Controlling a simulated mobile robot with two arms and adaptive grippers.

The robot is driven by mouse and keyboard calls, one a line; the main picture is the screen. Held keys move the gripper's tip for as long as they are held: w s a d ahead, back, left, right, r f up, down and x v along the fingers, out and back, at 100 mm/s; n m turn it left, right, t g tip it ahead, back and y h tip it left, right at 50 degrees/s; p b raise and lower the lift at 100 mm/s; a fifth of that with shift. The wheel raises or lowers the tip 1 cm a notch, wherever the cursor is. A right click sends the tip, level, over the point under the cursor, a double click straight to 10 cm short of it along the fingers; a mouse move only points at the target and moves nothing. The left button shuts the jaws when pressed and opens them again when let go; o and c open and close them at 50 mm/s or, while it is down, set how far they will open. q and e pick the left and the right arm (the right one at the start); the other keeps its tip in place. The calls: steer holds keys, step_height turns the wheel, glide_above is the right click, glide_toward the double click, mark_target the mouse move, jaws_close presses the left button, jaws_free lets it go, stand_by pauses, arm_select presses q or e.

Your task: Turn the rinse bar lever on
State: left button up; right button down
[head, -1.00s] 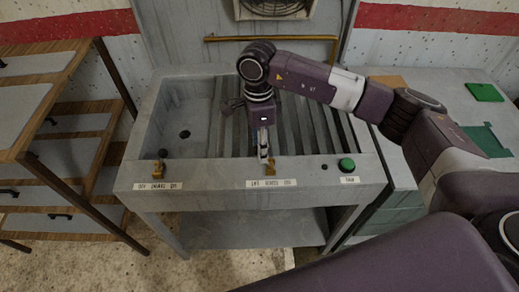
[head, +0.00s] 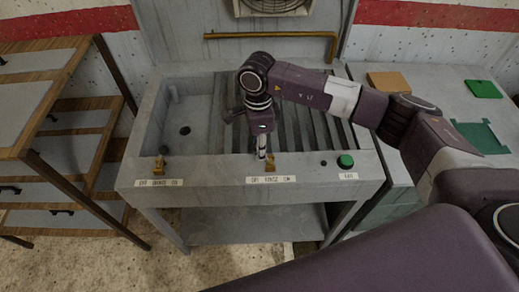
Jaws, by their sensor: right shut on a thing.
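The rinse lever's brass base (head: 270,164) shows on the front ledge of the grey sink unit, above the middle label (head: 271,180), whose print is blurred but seems to read off, rinse, on. My right gripper (head: 262,155) comes down from above and is shut on the rinse lever, just behind the label. The fingers hide most of the handle, so its exact angle cannot be told. My left gripper is not in view.
A second brass valve (head: 159,165) with a dark knob stands on the ledge at left. A green button (head: 345,162) sits at right. The slatted rack (head: 312,115) lies behind the ledge. A brass pipe (head: 285,35) crosses the back wall.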

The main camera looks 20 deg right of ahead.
mark_target(268, 159)
steer(key=d+y+b, duration=0.1)
steer(key=y+b, duration=0.1)
steer(key=b, duration=0.3)
steer(key=d+t+y+b, duration=0.1)
steer(key=d+y+b, duration=0.1)
steer(key=b, duration=0.3)
steer(key=s+d+t+y+b, duration=0.1)
steer(key=y+b, duration=0.2)
steer(key=b, duration=0.2)
steer(key=shift+s+d+b, duration=0.1)
steer(key=shift+d+b, duration=0.55)
steer(key=shift+b, duration=0.65)
steer(key=shift+s+d+b, duration=0.25)
steer(key=shift+d+b, duration=0.1)
steer(key=shift+d, duration=0.15)
steer(key=shift+s+f, duration=0.1)
steer(key=shift+f, duration=0.1)
steer(key=c, duration=1.7)
jaws_free()
steer(key=shift+d+r, duration=0.1)
steer(key=shift+d, duration=0.05)
steer(key=shift+c, duration=0.2)
steer(key=shift+r, duration=0.15)
